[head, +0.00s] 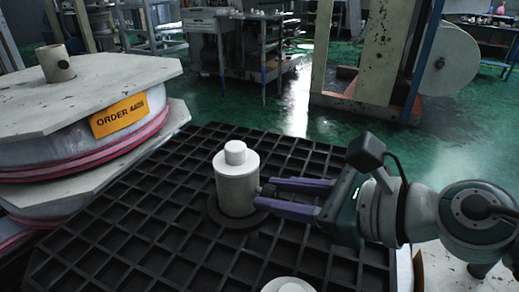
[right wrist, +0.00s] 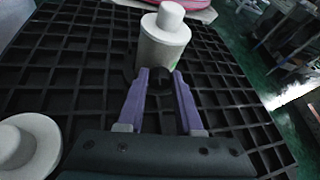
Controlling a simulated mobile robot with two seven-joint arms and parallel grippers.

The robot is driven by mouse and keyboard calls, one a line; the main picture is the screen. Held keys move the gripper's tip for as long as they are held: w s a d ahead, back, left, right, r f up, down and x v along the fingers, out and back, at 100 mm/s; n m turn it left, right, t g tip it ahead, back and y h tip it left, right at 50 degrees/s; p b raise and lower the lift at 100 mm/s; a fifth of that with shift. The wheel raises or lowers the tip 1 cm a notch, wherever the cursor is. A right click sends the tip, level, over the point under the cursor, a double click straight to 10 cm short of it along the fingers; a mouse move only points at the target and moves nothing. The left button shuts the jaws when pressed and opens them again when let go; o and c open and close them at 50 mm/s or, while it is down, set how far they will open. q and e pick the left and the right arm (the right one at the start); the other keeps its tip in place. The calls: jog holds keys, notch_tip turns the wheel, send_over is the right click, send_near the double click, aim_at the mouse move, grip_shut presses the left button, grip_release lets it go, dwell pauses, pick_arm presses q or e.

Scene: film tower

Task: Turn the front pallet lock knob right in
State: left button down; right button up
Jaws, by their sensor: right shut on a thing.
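A white pallet lock knob (head: 237,185), a cylinder with a smaller round cap, stands upright on a dark round base on the black grid pallet (head: 130,235). My right gripper (head: 262,196) comes in from the right, its purple fingers shut on the knob low on its side. In the right wrist view the fingertips (right wrist: 160,74) meet the lower part of the knob (right wrist: 164,40); the exact contact is partly hidden. A second white knob (head: 288,285) is cut off at the bottom edge, and it also shows at the left of the wrist view (right wrist: 25,145). My left gripper is not in view.
Stacked reels with grey octagonal flanges (head: 90,85) and an orange order label (head: 120,113) stand close at the left. A workbench (head: 240,50) and a machine frame (head: 375,60) stand farther back. The green floor (head: 290,110) between is clear.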

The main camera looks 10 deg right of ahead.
grip_shut()
